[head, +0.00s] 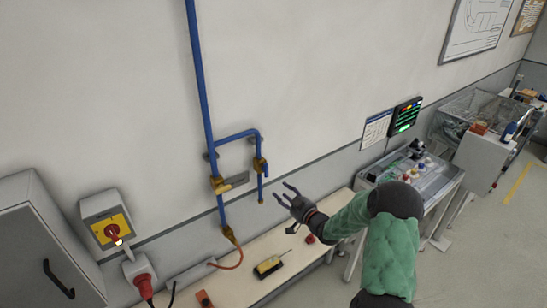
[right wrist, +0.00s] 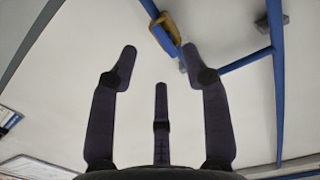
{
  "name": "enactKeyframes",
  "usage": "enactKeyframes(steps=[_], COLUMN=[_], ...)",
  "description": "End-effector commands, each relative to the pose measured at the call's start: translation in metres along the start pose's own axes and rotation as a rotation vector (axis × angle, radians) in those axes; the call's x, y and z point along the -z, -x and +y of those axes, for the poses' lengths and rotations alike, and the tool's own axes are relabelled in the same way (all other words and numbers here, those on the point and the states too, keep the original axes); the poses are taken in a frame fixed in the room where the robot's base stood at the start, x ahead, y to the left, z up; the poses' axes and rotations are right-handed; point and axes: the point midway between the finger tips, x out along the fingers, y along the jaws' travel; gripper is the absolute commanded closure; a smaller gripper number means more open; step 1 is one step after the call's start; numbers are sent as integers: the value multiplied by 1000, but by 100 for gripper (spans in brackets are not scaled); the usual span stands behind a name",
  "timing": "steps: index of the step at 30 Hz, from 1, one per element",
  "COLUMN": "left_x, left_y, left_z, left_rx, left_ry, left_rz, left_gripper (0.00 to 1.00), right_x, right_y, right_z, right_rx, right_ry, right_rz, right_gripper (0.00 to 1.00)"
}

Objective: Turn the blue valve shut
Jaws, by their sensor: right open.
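Blue pipes run down the wall, with a brass valve body (head: 219,186) on the main pipe and a grey lever (head: 237,181) sticking out to its right. A smaller brass valve (head: 260,165) with a blue part sits on the side branch, its outlet pointing down. My right gripper (head: 284,193) is open and empty, to the right of the branch and apart from it. In the right wrist view, its spread fingers (right wrist: 160,65) have nothing between them. A brass fitting (right wrist: 165,33) with a blue part shows beyond the fingertips. My left gripper is not in view.
A red-and-yellow switch box (head: 108,222) and grey cabinet (head: 45,240) are at left. A control console (head: 415,172) stands at right.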

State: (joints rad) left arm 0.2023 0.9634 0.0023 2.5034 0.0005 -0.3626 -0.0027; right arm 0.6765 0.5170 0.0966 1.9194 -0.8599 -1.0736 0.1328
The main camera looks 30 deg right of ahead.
Motion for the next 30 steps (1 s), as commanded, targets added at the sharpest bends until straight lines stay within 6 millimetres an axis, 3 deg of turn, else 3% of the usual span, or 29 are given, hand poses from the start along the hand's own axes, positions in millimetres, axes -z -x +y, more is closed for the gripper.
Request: enactKeyframes(steps=[1,3,8,24,30], left_x=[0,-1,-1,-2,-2], left_y=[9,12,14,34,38], left_z=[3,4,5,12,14], left_rx=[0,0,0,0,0], left_ry=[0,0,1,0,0], left_rz=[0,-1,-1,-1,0], left_gripper=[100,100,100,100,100], right_x=[16,25,31,34,34], right_y=[2,3,-1,-78,-97], right_z=[5,8,10,9,9], right_rx=[1,4,8,7,6], right_ry=[13,25,35,34,34], right_rz=[16,30,43,41,41], right_gripper=[52,52,52,52,52])
